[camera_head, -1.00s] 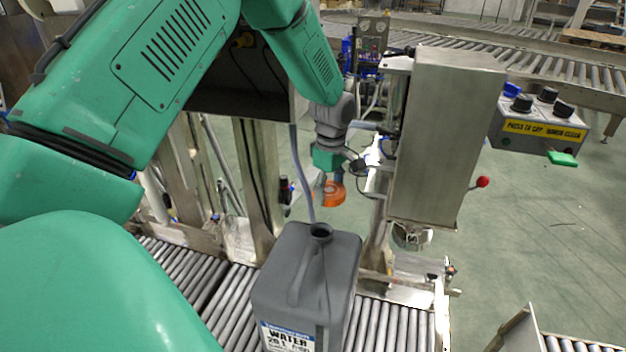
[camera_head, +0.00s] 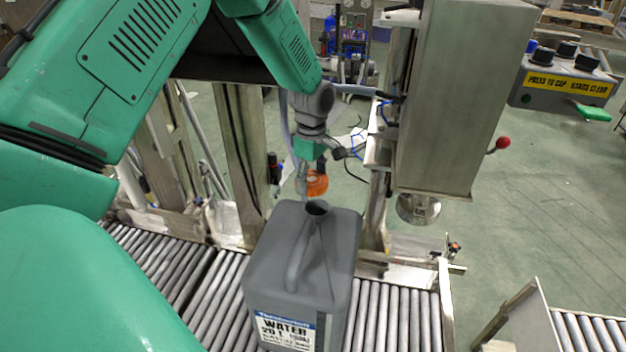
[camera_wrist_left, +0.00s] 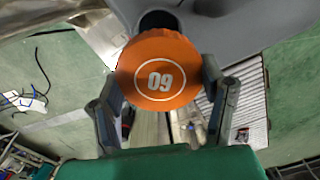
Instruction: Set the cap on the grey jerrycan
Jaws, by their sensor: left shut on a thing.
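The grey jerrycan (camera_head: 300,265) stands upright on the roller conveyor, with its open neck (camera_head: 317,207) at the top back and a WATER label on its front. My left gripper (camera_head: 312,180) is shut on the orange cap (camera_head: 317,184), just above and behind the neck. The cap appears apart from the neck. My right gripper is not in view.
A steel capping machine (camera_head: 460,100) with a round head (camera_head: 418,208) stands right of the jerrycan. A control box (camera_head: 565,82) with black knobs is at the far right. The roller conveyor (camera_head: 390,315) runs beneath, with a metal post (camera_head: 243,160) behind it.

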